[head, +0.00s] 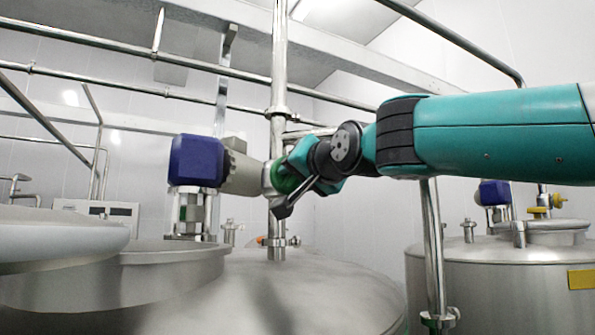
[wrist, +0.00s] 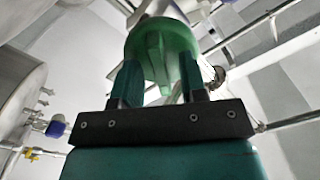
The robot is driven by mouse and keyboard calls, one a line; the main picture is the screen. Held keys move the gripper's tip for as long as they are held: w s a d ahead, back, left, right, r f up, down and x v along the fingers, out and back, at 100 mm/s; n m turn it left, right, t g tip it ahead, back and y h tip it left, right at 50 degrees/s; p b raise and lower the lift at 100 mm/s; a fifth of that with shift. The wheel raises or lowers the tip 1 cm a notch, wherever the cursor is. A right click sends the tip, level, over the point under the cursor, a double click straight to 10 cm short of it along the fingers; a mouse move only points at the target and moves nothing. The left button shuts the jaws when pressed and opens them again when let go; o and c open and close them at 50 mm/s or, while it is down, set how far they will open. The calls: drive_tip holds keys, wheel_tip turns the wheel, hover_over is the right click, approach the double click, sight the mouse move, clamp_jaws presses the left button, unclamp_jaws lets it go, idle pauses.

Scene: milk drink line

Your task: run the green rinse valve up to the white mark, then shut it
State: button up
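The green rinse valve (head: 284,180) is a round green knob on the pipework beside a vertical steel pipe, partly hidden by my gripper in the head view. In the wrist view the knob (wrist: 160,48) fills the space ahead of my fingers, with a raised ridge across its middle. My gripper (wrist: 158,72) has its two fingers apart, one on each side of the ridge, with gaps showing between ridge and fingers. In the head view my gripper (head: 300,172) is right at the knob; contact cannot be told. I cannot make out a white mark.
A blue motor housing (head: 196,161) sits left of the valve. The vertical steel pipe (head: 279,100) runs close by it. A large steel tank (head: 300,285) lies below, and another tank (head: 490,285) stands at right. Horizontal pipes cross above.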

clamp_jaws()
drive_tip(key=shift+f+m+b, duration=0.1)
drive_tip(key=shift+m+b, duration=0.2)
drive_tip(key=m+b, duration=0.4)
drive_tip(key=m, duration=0.6)
drive_tip(key=shift+a+b, duration=0.1)
drive_tip(key=shift+b, duration=0.3)
drive_tip(key=shift+r+m, duration=0.2)
drive_tip(key=shift+m, duration=0.2)
